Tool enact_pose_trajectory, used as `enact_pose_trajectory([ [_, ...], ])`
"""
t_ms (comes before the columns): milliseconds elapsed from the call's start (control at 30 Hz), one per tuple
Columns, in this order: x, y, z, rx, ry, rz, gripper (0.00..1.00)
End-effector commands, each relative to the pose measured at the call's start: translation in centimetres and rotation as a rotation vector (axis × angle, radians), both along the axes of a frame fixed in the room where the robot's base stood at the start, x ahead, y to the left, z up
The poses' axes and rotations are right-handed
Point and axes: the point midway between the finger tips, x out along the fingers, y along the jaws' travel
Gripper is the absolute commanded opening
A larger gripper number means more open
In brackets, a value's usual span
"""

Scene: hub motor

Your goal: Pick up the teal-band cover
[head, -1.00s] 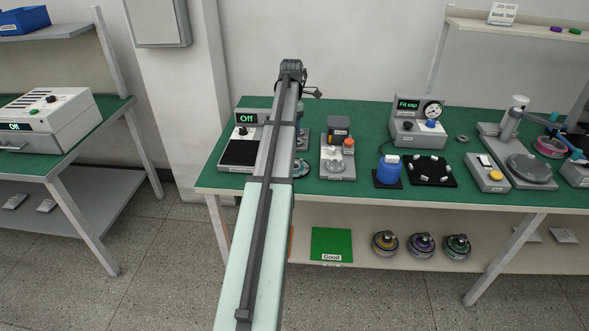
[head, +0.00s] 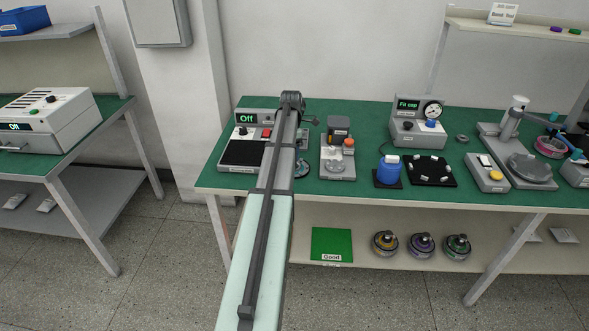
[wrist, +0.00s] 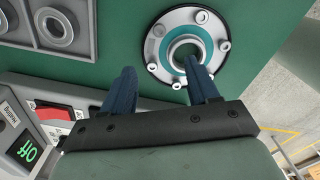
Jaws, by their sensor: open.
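The teal-band cover (wrist: 159,52) is a round silver disc with a teal ring, a raised hub with a centre hole, and several small bolts around its rim. It lies on the green bench top in the wrist view. My gripper (wrist: 160,72) is open with nothing between its two dark blue fingers. The right finger overlaps the cover's near rim in the picture, and the left finger is left of the cover. I cannot tell if either touches.
A box with an "Off" display (head: 255,117) and red switch stands left of my arm; it is also close by in the wrist view (wrist: 25,150). A grey fixture (head: 338,150) stands right. A grey part with round holes (wrist: 60,28) is at the wrist view's upper left.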

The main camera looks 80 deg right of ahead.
Motion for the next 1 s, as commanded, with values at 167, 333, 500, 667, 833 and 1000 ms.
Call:
enact_pose_trajectory([
  [167, 0.1, 0.1, -2.5, 0.001, 0.000, 0.000, 0.60],
  [333, 0.1, 0.1, -3.2, 0.001, 0.000, 0.000, 0.60],
  [500, 0.1, 0.0, -3.2, 0.000, 0.000, 0.000, 0.58],
  [667, 0.1, 0.0, -3.2, 0.000, 0.000, 0.000, 0.42],
  [833, 0.1, 0.0, -3.2, 0.000, 0.000, 0.000, 0.26],
  [1000, 0.1, 0.0, -3.1, 0.000, 0.000, 0.000, 0.16],
])
